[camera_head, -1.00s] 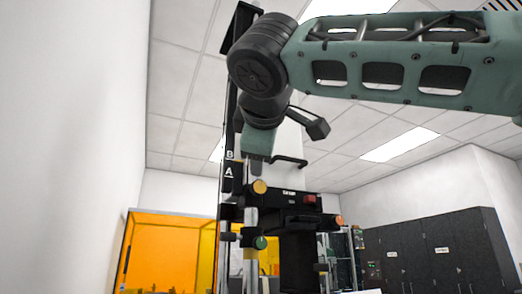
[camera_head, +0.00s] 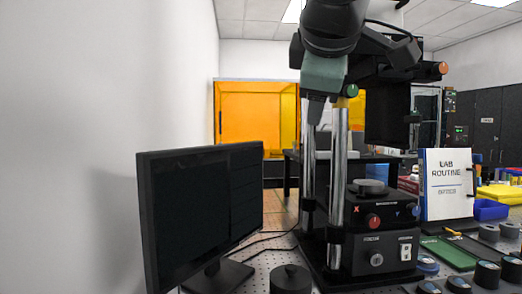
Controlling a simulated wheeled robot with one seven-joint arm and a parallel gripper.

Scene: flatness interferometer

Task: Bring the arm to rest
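My arm hangs in from the top of the head view, with a dark rounded joint and a grey-green wrist below it. My gripper (camera_head: 316,110) points down at the wrist's lower end, in front of or beside the left steel post of the interferometer (camera_head: 376,240). I cannot tell whether it touches the post. The fingers are small and seen edge-on, so I cannot tell whether they are open or shut. I see nothing held in them. The rest of my arm is cut off by the top edge.
A black monitor (camera_head: 200,215) stands at the left. A "LAB ROUTINE" sign (camera_head: 446,184), blue bin (camera_head: 489,209) and several round optics pieces are at the right. An orange enclosure (camera_head: 240,115) stands behind.

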